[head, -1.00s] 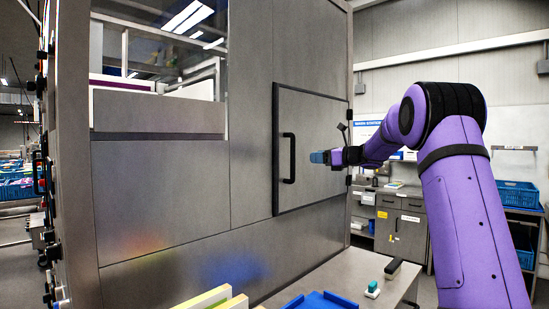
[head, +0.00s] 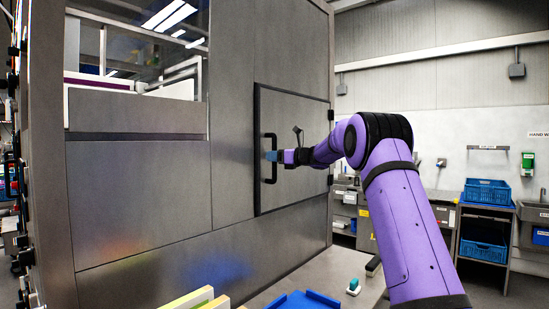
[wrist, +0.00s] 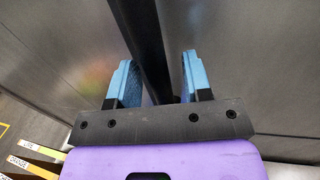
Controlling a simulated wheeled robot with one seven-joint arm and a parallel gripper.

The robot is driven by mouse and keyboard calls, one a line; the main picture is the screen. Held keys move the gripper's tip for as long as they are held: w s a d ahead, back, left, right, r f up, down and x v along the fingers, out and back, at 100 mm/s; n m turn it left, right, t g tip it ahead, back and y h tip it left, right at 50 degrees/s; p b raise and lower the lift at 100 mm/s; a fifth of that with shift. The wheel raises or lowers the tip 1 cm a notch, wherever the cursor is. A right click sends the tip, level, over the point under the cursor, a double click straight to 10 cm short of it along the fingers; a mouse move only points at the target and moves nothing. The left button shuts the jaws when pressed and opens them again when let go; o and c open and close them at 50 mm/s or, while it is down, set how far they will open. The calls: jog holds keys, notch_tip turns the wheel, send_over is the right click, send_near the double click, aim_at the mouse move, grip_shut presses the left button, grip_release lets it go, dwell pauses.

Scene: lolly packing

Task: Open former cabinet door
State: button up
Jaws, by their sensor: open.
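The former cabinet door (head: 300,145) is a grey square panel with a dark frame in the side of the large grey cabinet (head: 140,200). It looks shut. Its black vertical bar handle (head: 263,177) is on the door's left side. My gripper (head: 272,156) is at the handle, about mid-height. In the wrist view, my gripper (wrist: 158,80) is open, with one blue finger on each side of the black handle bar (wrist: 146,40). I cannot tell whether either finger touches the bar.
Below the door is a work surface (head: 335,285) with a blue tray (head: 303,302), a small green-and-white item (head: 353,287) and pale yellow-edged strips (head: 190,300). Blue crates (head: 487,191) stand on a rack at the right.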

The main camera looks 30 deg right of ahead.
jog(key=shift+w+a, duration=0.1)
jog(key=shift+c, duration=0.3)
grip_shut()
